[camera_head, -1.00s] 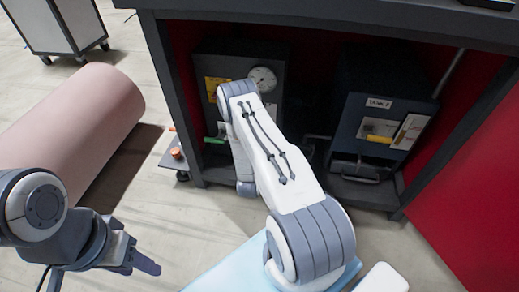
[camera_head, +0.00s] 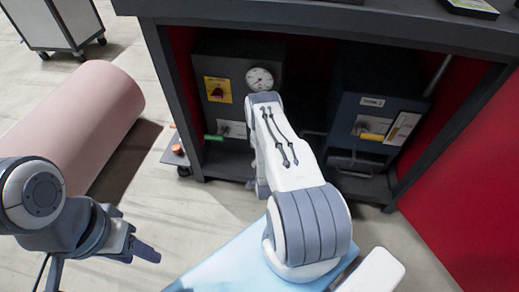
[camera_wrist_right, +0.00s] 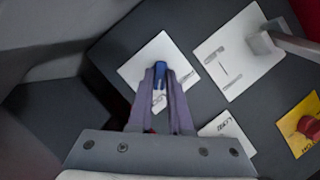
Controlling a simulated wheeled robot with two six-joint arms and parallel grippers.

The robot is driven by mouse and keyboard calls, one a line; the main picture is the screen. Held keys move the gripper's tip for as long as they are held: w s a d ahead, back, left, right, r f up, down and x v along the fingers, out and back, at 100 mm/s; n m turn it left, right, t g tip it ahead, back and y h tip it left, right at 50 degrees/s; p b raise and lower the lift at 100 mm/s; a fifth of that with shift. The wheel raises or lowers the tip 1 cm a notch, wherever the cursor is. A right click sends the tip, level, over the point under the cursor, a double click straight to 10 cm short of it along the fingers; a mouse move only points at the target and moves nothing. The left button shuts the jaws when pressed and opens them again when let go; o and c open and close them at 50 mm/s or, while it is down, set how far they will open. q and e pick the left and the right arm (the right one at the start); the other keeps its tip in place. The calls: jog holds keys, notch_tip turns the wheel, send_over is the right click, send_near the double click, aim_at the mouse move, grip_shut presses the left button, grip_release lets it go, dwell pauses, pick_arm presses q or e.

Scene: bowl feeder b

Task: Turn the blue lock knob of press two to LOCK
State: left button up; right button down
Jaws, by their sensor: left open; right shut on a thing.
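The blue knob (camera_wrist_right: 161,72) sits on a white plate (camera_wrist_right: 185,72) on a dark panel in the right wrist view. My right gripper (camera_wrist_right: 161,82) has its fingers on either side of the knob and is shut on it. The fingers cover part of the plate and its lettering, so I cannot read the knob's setting. In the head view my right arm hides this gripper and the knob. My left gripper (camera_head: 146,252) is open and empty over the floor at the lower left, away from the machines.
The right wrist view shows a grey handle (camera_wrist_right: 268,42) and a red knob (camera_wrist_right: 308,126). A pink roll (camera_head: 75,120) lies left.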

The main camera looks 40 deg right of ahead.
jog(key=shift+s, duration=0.1)
dwell(0.4)
jog(key=c, duration=0.8)
grip_release()
jog(key=shift+c, duration=0.2)
jog(key=p+v, duration=0.5)
jog(key=v, duration=0.5)
jog(key=shift+s, duration=0.2)
jog(key=shift+a, duration=0.15)
